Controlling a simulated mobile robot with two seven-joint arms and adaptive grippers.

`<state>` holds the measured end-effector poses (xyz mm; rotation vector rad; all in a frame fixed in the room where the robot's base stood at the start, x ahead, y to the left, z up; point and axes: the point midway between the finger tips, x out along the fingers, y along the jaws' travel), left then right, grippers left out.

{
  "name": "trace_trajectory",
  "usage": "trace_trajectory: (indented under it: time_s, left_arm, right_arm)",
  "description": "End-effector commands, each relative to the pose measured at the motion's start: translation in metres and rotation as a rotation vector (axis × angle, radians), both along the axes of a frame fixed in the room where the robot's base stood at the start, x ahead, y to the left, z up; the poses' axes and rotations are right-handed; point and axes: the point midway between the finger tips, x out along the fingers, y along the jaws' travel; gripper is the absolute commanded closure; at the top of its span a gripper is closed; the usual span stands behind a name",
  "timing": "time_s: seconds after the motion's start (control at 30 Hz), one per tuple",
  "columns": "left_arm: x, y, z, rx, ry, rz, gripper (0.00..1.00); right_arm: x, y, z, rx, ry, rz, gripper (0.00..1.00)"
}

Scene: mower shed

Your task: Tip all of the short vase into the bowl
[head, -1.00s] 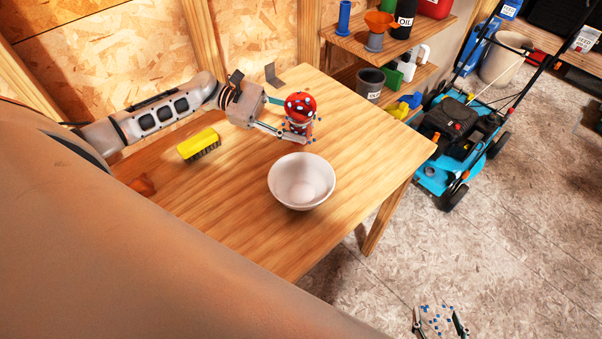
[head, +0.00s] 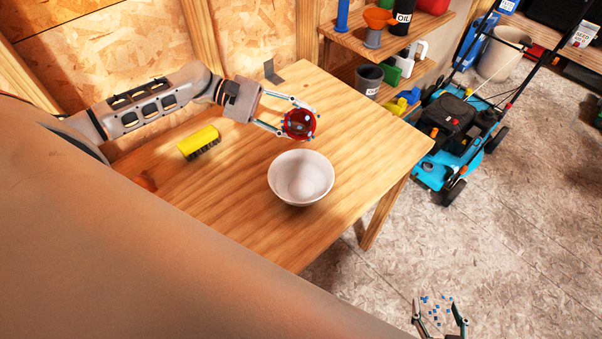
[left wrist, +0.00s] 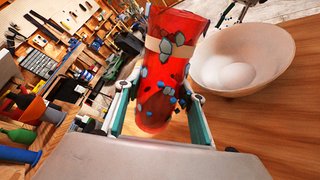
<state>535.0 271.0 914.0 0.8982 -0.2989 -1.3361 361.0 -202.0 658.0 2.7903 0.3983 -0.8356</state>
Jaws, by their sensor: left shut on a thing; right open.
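The short vase (head: 300,124) is red with pale and blue spots and a tan band, seen in the left wrist view (left wrist: 168,78). My left gripper (head: 299,119) is shut on it, one finger on each side, and holds it above the table just behind the bowl. In the head view a round, dark red end of the vase faces the camera, so it looks tilted. The white bowl (head: 301,178) stands upright on the table; no contents are clear in it. It also shows in the left wrist view (left wrist: 243,58). My right gripper (head: 438,304) is open at the lower right.
A yellow brush (head: 199,141) lies on the wooden table (head: 235,215), left of the bowl. A grey bracket (head: 273,72) is at the back edge. A shelf with cans and a blue mower (head: 450,140) stand to the right. Small blue specks show near my right gripper.

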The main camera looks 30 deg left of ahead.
Motion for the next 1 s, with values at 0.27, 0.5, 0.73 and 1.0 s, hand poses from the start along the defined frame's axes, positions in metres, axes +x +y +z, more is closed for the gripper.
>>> trace_trajectory:
  time_s: [0.27, 0.5, 0.73, 1.0]
  left_arm:
    - [0.002, 0.001, -0.001, 0.027, -0.048, 0.001, 0.91]
    - [0.002, 0.001, -0.003, 0.044, -0.077, -0.001, 0.91]
    - [0.003, 0.002, -0.005, 0.058, -0.103, 0.001, 0.91]
    - [0.003, 0.002, -0.007, 0.078, -0.135, 0.0, 0.91]
  right_arm:
    - [-0.002, 0.0, -0.009, -0.001, 0.008, 0.001, 0.42]
    - [-0.002, 0.0, -0.011, 0.0, 0.006, 0.0, 0.42]
    - [-0.001, 0.0, -0.012, 0.001, 0.002, 0.0, 0.42]
    - [-0.003, 0.0, -0.017, 0.001, 0.007, 0.0, 0.42]
